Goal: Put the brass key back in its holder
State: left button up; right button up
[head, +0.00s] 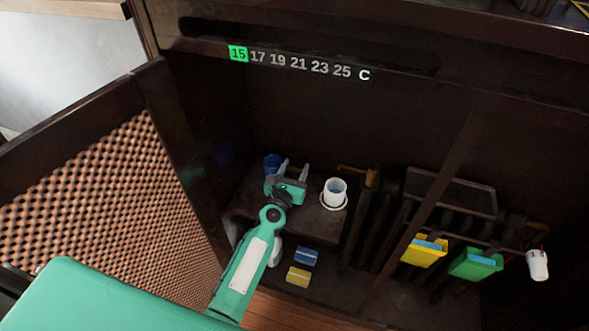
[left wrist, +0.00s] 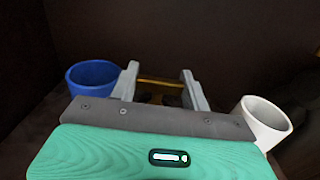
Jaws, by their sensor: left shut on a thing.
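My left gripper (head: 291,172) reaches into the dark cabinet, above a shelf and between a blue cup and a white cup. In the left wrist view the gripper (left wrist: 160,88) has its two grey fingers apart, with a brass-coloured piece (left wrist: 162,83) spanning between them. This looks like the brass key, held in the jaws; its full shape is hidden by the gripper body. I cannot make out the key in the head view, and I cannot tell which thing is its holder. My right gripper is not in view.
The blue cup (head: 271,160) and white cup (head: 336,188) stand close on either side. Blue (head: 306,257) and yellow (head: 298,277) blocks lie below. Yellow (head: 424,250) and green (head: 476,264) containers hang at the right. An open lattice door (head: 110,200) borders the left.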

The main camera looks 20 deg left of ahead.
pick_arm(q)
jog(key=shift+f, duration=0.25)
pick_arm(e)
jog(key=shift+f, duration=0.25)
pick_arm(q)
jog(key=o, duration=1.1)
jog(key=shift+o, duration=0.2)
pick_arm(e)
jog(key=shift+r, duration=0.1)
pick_arm(q)
jog(key=shift+s, duration=0.2)
jog(key=s+b, duration=0.1)
jog(key=s, duration=1.1)
jog(key=shift+a, duration=0.2)
jog(key=shift+s, duration=0.7)
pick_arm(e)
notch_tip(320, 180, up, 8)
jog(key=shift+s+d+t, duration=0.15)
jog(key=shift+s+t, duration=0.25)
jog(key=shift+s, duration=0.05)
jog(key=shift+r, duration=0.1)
